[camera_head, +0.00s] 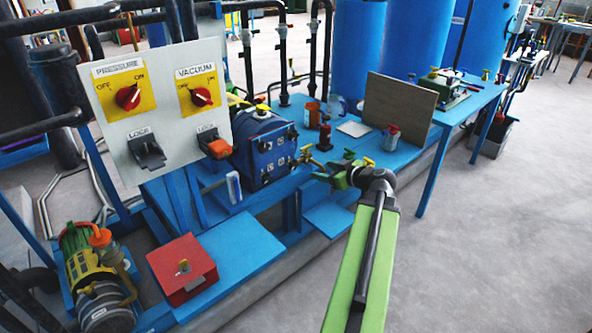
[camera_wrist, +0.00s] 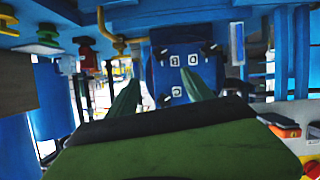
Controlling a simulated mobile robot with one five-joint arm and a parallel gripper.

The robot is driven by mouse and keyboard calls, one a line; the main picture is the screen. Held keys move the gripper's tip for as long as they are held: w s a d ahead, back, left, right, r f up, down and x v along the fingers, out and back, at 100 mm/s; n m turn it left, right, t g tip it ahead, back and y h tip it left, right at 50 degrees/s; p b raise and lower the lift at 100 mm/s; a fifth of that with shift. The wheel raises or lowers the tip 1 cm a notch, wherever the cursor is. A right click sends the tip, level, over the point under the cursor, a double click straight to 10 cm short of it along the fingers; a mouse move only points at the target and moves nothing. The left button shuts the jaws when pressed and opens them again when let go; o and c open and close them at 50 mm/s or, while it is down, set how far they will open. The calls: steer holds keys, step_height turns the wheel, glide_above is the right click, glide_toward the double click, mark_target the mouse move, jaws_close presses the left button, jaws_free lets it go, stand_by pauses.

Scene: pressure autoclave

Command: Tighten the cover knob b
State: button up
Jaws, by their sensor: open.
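The blue pressure box (camera_head: 262,150) stands on the blue bench, with several small black knobs and white label squares on its front. Its front also shows in the wrist view (camera_wrist: 185,75), with black knobs near its corners and one partly behind a finger.
A panel (camera_head: 160,105) with red pressure and vacuum switches stands left of the box. A brass valve (camera_head: 306,154) and a small red-black item (camera_head: 325,137) are near my gripper. A red box (camera_head: 183,268) sits at lower left. Open floor (camera_head: 500,240) lies at right.

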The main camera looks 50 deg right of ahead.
mark_target(294, 164)
steer(key=b+x, duration=0.6)
steer(key=x, duration=1)
steer(key=shift+w+f, duration=0.1)
steer(key=shift+f, duration=0.05)
steer(key=shift+w+f, duration=0.1)
steer(key=shift+w, duration=0.45)
jaws_close()
steer(key=shift+d, duration=0.2)
